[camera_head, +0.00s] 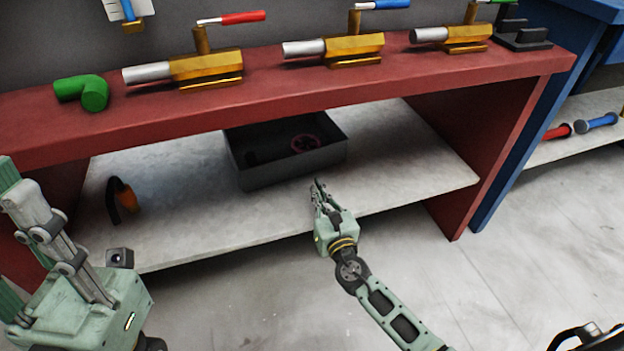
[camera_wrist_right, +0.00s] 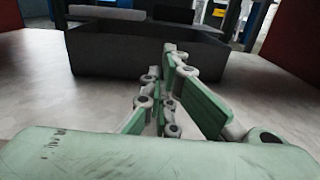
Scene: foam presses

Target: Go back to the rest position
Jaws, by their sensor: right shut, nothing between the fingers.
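My right gripper (camera_head: 318,187) reaches over the front part of the low shelf, just in front of the dark open box. Its fingers are together with nothing between them. In the right wrist view its fingers (camera_wrist_right: 172,52) point at the front wall of the box, with no clear sign of contact. My left gripper (camera_head: 30,215) is large at the left edge of the head view, in front of the red bench. It is partly cut off by the frame, so its opening is unclear.
The dark box (camera_head: 294,171) on the lower shelf (camera_head: 400,185) holds a dark red wheel-like part (camera_head: 305,143). An orange and black item (camera_head: 122,197) stands at left. The red bench top (camera_head: 300,92) overhangs the shelf, carrying brass presses (camera_head: 205,68) and a green elbow (camera_head: 85,92). Floor in front is clear.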

